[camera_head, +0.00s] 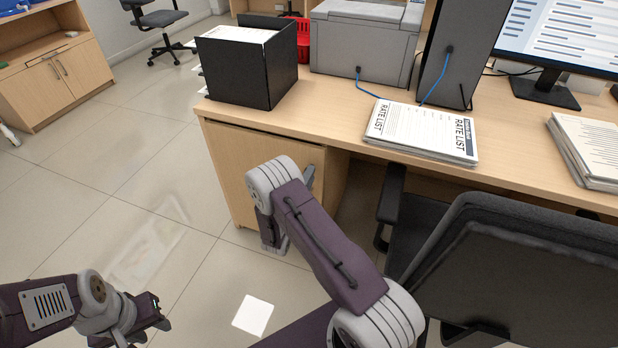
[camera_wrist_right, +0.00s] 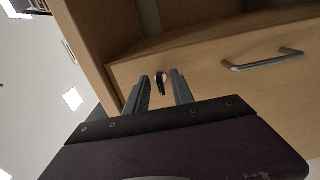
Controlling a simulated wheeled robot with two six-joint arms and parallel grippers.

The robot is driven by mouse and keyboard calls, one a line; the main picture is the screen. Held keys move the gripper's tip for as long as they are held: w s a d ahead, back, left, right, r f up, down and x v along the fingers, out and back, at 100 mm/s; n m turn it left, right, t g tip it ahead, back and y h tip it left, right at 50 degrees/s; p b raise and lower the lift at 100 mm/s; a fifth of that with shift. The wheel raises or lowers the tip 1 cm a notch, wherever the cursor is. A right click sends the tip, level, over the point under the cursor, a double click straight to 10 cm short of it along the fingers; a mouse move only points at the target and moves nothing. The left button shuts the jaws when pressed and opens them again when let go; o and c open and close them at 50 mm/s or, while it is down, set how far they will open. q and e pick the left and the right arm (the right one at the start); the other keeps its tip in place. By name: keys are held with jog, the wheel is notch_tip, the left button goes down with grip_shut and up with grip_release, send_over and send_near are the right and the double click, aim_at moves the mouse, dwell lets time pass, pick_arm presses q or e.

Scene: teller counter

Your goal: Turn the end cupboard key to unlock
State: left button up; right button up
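The end cupboard (camera_head: 225,170) is the light wood unit under the left end of the counter. Its front fills much of the right wrist view (camera_wrist_right: 215,80), with a metal bar handle (camera_wrist_right: 265,60) to the right. A small dark and silver key (camera_wrist_right: 160,82) sits in the front, left of the handle. My right gripper (camera_wrist_right: 159,75) is open, one finger on each side of the key, with a gap visible on both sides. In the head view, my right arm hides its gripper and the key. My left gripper (camera_head: 155,312) hangs over the floor at lower left, away from the cupboard.
A black office chair (camera_head: 500,270) stands close to the right of my right arm. The counter top (camera_head: 330,105) holds a black paper box (camera_head: 245,65), a printer (camera_head: 365,40) and rate lists (camera_head: 422,130). The tiled floor at left is mostly clear.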

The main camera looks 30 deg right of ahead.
jog(key=p+v, duration=0.2)
jog(key=v, duration=0.7)
